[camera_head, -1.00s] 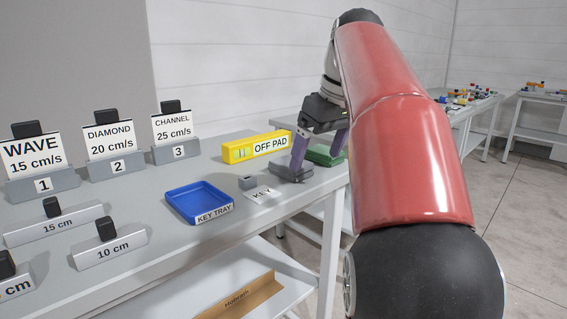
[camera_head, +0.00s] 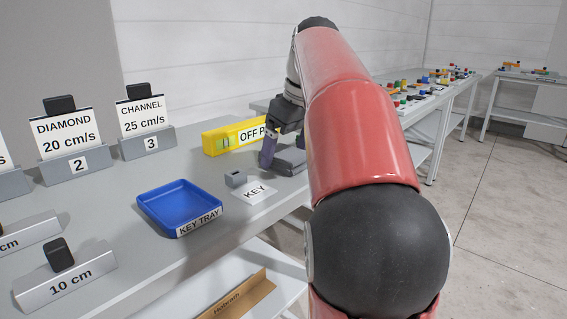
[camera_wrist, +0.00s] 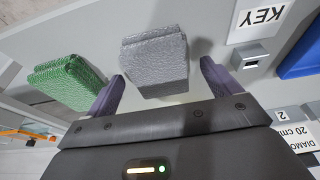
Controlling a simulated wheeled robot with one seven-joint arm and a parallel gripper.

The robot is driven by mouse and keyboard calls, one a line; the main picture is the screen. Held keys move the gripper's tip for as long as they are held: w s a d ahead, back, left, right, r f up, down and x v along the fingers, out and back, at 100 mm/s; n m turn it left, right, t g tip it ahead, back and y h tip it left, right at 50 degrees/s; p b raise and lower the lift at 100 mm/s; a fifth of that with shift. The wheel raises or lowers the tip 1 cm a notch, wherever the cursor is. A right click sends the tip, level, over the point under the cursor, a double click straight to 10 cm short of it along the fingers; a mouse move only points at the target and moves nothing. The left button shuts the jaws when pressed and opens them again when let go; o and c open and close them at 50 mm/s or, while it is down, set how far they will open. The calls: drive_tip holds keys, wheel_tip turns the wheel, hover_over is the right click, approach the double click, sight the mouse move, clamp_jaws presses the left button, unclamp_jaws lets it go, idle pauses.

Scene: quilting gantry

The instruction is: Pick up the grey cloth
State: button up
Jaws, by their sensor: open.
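The grey cloth (camera_wrist: 154,56) is a folded, textured pad lying on the table. In the wrist view it lies just ahead of and partly between the fingertips of my gripper (camera_wrist: 162,72). The jaws are apart, with nothing held between them. In the head view the grey cloth (camera_head: 289,161) sits near the table's right edge, right beside a purple finger of my gripper (camera_head: 272,152).
A green cloth (camera_wrist: 67,82) lies beside the grey one. A small grey block (camera_head: 236,179), a KEY label (camera_head: 255,193) and a blue key tray (camera_head: 180,206) are to the left in the head view. A yellow OFF PAD block (camera_head: 221,141) stands behind.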

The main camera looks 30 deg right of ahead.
sight(286, 152)
drive_tip(key=shift+w+a+f, duration=0.1)
drive_tip(key=shift+w+f, duration=0.05)
drive_tip(key=shift+f, duration=0.4)
drive_tip(key=c, duration=1.1)
drive_tip(key=shift+r, duration=0.15)
wheel_tip(286, 152, up, 10)
drive_tip(key=shift+f+p, duration=0.15)
drive_tip(key=shift+p, duration=0.7)
